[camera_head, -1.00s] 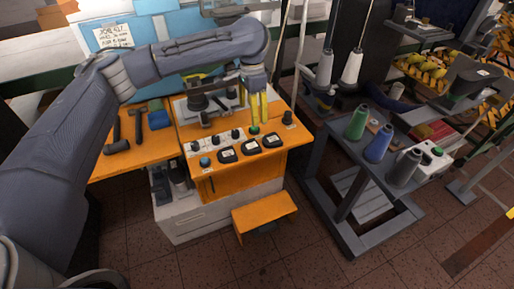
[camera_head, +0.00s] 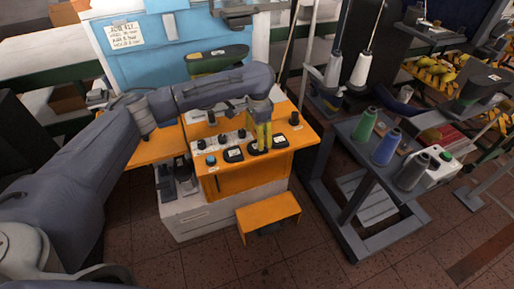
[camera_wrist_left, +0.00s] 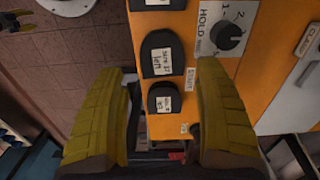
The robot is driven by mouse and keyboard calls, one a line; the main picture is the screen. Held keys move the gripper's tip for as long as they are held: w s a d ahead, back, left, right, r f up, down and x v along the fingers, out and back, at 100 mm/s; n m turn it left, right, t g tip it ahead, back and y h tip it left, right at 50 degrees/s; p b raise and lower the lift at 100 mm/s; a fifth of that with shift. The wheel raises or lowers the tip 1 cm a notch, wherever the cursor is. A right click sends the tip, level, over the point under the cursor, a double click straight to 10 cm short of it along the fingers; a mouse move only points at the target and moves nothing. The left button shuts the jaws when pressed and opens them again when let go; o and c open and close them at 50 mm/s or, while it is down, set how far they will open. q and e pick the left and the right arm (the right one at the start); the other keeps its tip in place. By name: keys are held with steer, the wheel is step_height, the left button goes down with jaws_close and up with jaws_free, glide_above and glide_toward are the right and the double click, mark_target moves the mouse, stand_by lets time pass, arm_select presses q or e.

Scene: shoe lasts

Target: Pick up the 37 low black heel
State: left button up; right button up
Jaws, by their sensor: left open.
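Several black heel pieces with white labels lie along the front of the orange bench top. In the head view, one black piece (camera_head: 233,154) is left of my left gripper (camera_head: 262,136) and another (camera_head: 280,141) is right of it. My left gripper points down, open and empty, with yellow fingers. In the left wrist view, a small black piece (camera_wrist_left: 165,100) shows between the fingers (camera_wrist_left: 165,115), apparently below them. A larger labelled piece (camera_wrist_left: 160,55) lies above it in the picture; its label may read 37. The small label is unclear.
Knobs (camera_head: 241,134) stand in a row behind the black pieces. A blue-topped knob (camera_head: 210,160) is at the row's left. An orange stool (camera_head: 268,211) stands in front. A grey cart (camera_head: 352,130) with thread cones is at the right.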

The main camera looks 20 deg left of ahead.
mark_target(256, 148)
arm_select(q)
steer(key=shift+a+f, duration=0.15)
steer(key=shift+f, duration=1.25)
steer(key=shift+a+f, duration=0.1)
steer(key=shift+f, duration=1.25)
steer(key=shift+c, duration=0.2)
steer(key=c, duration=0.9)
steer(key=shift+r, duration=0.1)
